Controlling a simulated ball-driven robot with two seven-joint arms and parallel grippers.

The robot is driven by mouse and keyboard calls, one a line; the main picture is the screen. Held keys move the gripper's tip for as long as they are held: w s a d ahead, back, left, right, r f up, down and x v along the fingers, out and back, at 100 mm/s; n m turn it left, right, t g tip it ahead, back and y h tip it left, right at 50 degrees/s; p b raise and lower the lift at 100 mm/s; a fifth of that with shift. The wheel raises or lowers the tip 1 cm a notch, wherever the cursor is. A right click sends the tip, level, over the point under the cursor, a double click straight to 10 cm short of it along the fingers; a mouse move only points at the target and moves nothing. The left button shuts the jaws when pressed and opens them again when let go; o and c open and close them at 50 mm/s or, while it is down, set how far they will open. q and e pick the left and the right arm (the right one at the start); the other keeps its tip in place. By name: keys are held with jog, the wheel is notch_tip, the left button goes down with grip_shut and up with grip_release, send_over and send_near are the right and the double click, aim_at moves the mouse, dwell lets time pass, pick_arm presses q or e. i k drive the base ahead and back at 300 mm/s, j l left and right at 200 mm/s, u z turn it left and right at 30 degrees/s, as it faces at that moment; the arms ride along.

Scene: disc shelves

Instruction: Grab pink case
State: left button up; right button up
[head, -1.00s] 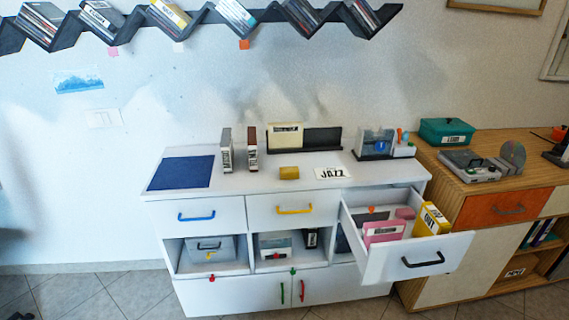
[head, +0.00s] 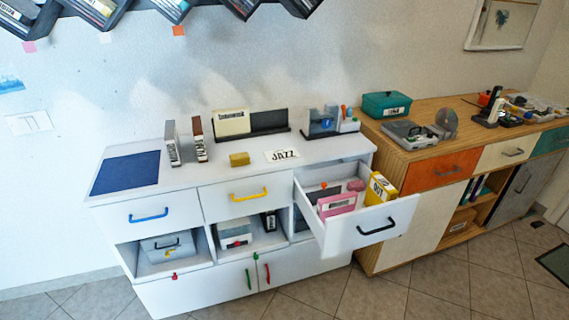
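The pink case (head: 337,204) stands in the open right drawer (head: 357,238) of the white cabinet, with a pale label on its front. Its lower part is hidden by the drawer front. A yellow case (head: 380,189) stands to its right in the same drawer. A smaller pink item (head: 355,185) lies behind the pink case. Neither of my grippers shows in the head view.
The drawer juts out from the white cabinet (head: 128,199) and has a black handle (head: 376,227). A wooden sideboard (head: 400,148) stands close on the right. Tiled floor (head: 455,270) lies open at the front right. Zigzag shelves (head: 118,12) hang on the wall above.

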aim_at(335, 205)
jog(key=i+j, duration=0.15)
jog(key=i, duration=0.15)
jog(key=i+j+z, duration=0.85)
jog(key=j+z, duration=0.1)
jog(key=z, duration=0.3)
